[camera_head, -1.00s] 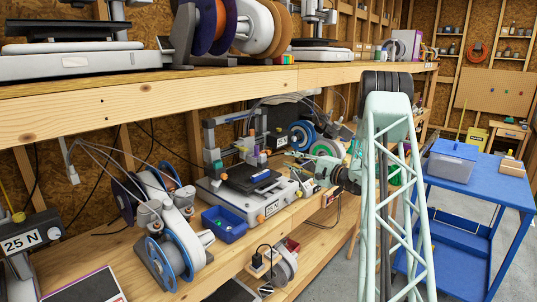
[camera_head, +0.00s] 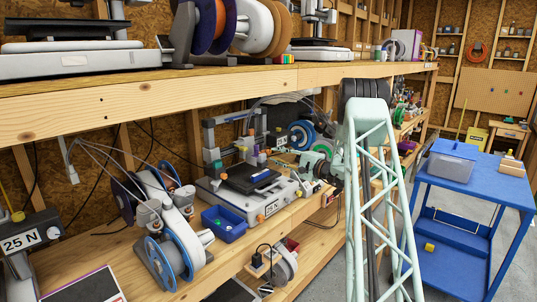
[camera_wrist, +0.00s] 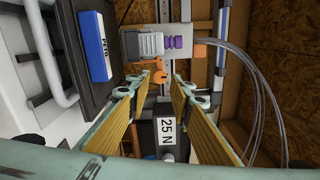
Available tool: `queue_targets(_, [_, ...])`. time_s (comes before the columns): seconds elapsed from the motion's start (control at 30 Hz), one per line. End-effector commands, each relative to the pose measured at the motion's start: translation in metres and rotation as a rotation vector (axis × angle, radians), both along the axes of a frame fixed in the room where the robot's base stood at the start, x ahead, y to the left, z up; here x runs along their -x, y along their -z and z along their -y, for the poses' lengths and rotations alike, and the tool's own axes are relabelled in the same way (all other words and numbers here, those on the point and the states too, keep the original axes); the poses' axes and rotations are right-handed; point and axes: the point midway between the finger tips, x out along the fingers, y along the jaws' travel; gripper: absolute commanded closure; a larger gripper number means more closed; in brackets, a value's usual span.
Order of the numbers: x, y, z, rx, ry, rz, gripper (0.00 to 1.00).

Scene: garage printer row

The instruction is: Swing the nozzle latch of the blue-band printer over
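The printer (camera_head: 228,199) stands on the lower shelf in the middle of the head view, with a grey base and a dark bed. In the wrist view its print head (camera_wrist: 143,45) has a purple nozzle part (camera_wrist: 178,42). A small orange latch-like piece (camera_wrist: 160,76) sits below the head. My gripper (camera_wrist: 161,90) is open, its two fingers on either side of the line to the orange piece, which shows just beyond the tips. I cannot tell whether a finger touches it. A blue labelled bar (camera_wrist: 91,46) lies on the dark bed.
A dark box with a 25 N label (camera_wrist: 167,132) shows between the fingers. A blue bin (camera_head: 223,223) and filament spools (camera_head: 170,262) stand in front of the printer. The upper shelf (camera_head: 160,98) runs overhead. A blue cart (camera_head: 475,190) stands at right.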

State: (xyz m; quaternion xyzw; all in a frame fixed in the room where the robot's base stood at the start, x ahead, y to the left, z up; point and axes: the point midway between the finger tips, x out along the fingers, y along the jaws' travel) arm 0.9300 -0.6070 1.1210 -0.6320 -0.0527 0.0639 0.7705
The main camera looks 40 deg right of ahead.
Motion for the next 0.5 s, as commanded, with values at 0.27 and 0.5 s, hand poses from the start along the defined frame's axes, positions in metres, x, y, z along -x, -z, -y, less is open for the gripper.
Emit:
queue_targets(0.27, [-0.035,0.0,-0.006,0.002,-0.001,0.001,0.8])
queue_targets(0.5, [-0.052,0.0,-0.009,0.0,-0.001,0.0,0.8])
